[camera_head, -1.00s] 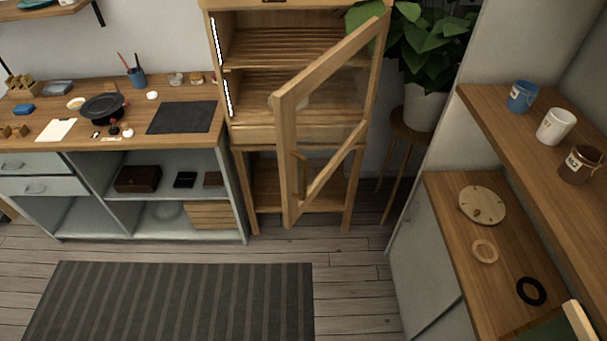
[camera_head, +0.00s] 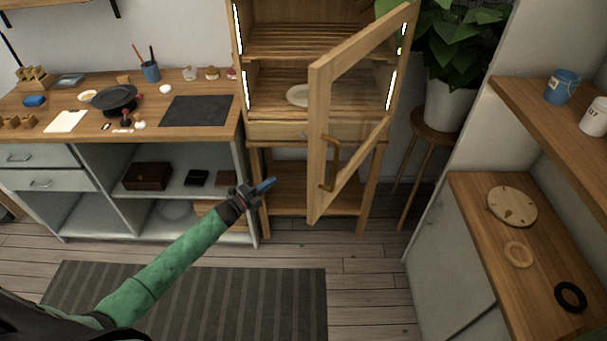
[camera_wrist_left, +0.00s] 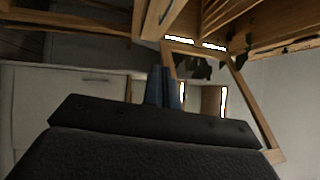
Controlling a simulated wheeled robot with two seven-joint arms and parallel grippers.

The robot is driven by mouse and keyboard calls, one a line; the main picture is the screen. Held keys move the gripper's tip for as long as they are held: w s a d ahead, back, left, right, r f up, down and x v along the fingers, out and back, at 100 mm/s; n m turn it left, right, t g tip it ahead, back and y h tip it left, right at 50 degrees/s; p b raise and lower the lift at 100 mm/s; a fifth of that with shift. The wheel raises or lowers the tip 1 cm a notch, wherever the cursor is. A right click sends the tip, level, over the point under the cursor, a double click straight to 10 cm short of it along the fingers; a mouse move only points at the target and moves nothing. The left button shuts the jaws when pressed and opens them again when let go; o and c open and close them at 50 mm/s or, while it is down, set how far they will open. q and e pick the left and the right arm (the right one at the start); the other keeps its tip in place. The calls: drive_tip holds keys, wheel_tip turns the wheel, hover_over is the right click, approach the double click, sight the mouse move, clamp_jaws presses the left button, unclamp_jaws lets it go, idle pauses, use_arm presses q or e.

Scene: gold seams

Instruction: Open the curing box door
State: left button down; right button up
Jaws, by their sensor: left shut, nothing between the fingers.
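The curing box (camera_head: 280,131) is a wooden cabinet with slatted shelves and lit strips inside. Its wood-framed glass door (camera_head: 317,140) stands open, swung out toward me on its right-hand side. A wooden handle (camera_head: 330,168) shows on the door's lower part. My left gripper (camera_head: 265,187) is shut and empty, left of the door and apart from it, in front of the stand below the box. In the left wrist view its blue fingers (camera_wrist_left: 164,88) are together, with wooden framing beyond. My right gripper is not in view.
A workbench (camera_head: 150,122) with a black pan (camera_head: 115,99) and dark mat (camera_head: 197,110) is at left. A plant on a stool (camera_head: 437,130) stands right of the box. A side counter (camera_head: 470,195) is at right. The floor in front holds a striped rug (camera_head: 235,300).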

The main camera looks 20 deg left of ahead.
use_arm(q)
wheel_tip(320, 180, up, 13)
drive_tip(key=d+m+g+h+b, duration=0.2)
drive_tip(key=m+g+h, duration=0.4)
drive_tip(key=m, duration=0.4)
drive_tip(key=s+d+r+m+g+b, duration=0.1)
drive_tip(key=s+r+m+g+b, duration=0.1)
drive_tip(key=s+r+m+g, duration=0.75)
drive_tip(key=s+d+r+m+g+b, duration=0.15)
drive_tip(key=s+r+m+g, duration=0.25)
drive_tip(key=r+m+g, duration=0.65)
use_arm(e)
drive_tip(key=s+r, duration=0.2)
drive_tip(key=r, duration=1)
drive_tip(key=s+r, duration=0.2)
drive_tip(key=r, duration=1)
use_arm(q)
drive_tip(key=s+d+f+m+t+p, duration=0.1)
drive_tip(key=s+d+t+p, duration=0.1)
drive_tip(key=d, duration=0.4)
drive_tip(key=s+d+f+m+t+p, duration=0.1)
drive_tip(key=s+d+f+t+p, duration=0.1)
drive_tip(key=d+p, duration=0.2)
drive_tip(key=shift+d, duration=1)
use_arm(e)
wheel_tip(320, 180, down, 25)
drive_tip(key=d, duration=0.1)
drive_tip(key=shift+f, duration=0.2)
